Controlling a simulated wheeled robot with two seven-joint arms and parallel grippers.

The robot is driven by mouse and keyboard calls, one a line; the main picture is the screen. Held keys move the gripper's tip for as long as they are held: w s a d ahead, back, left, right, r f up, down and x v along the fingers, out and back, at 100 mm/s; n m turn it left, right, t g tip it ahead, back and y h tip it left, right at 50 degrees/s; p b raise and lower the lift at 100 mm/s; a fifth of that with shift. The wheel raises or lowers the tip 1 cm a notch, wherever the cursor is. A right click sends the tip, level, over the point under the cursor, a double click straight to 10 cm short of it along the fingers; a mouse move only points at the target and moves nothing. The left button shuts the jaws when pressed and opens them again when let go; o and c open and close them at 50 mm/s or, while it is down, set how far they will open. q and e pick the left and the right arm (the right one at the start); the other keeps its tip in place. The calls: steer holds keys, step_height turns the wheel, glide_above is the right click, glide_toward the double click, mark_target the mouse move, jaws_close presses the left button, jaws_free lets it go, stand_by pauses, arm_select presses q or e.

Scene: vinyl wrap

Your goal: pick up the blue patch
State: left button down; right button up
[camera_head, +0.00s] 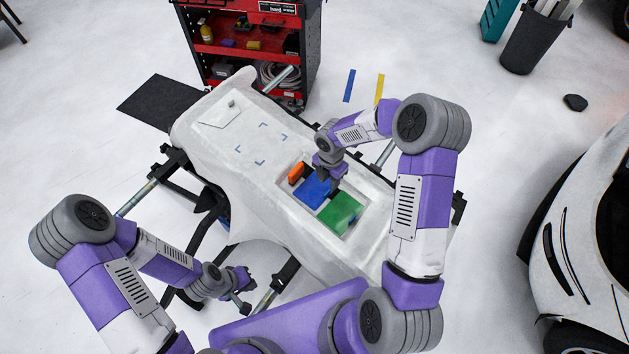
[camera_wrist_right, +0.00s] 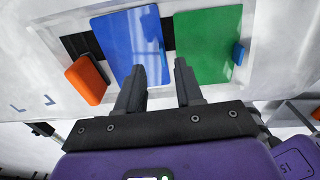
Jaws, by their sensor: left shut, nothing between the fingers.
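The blue patch (camera_head: 312,193) lies flat in the recess of the white panel, between an orange block and a green patch. It also shows in the right wrist view (camera_wrist_right: 132,42), with a small blue tab on its right edge. My right gripper (camera_head: 335,184) is over the panel, by the blue patch's right side. In the right wrist view its fingers (camera_wrist_right: 159,68) are apart with nothing between them; one finger overlaps the patch's lower edge, and contact cannot be told. My left gripper (camera_head: 245,293) is shut and empty, off the panel's lower left side.
The green patch (camera_head: 340,213) lies right beside the blue one, with a blue tab (camera_wrist_right: 239,53) on its edge. The orange block (camera_head: 297,173) is on the other side. A red tool cart (camera_head: 265,20) stands behind the panel (camera_head: 215,140). A white car is at right.

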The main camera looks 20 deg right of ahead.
mark_target(327, 192)
steer(key=f, duration=0.3)
steer(key=f+b, duration=0.1)
steer(key=f, duration=0.1)
steer(key=shift+s+a+f, duration=0.2)
steer(key=shift+s+a, duration=0.05)
steer(key=shift+s, duration=0.1)
steer(key=shift+w+f, duration=0.1)
steer(key=shift+f, duration=0.25)
jaws_close()
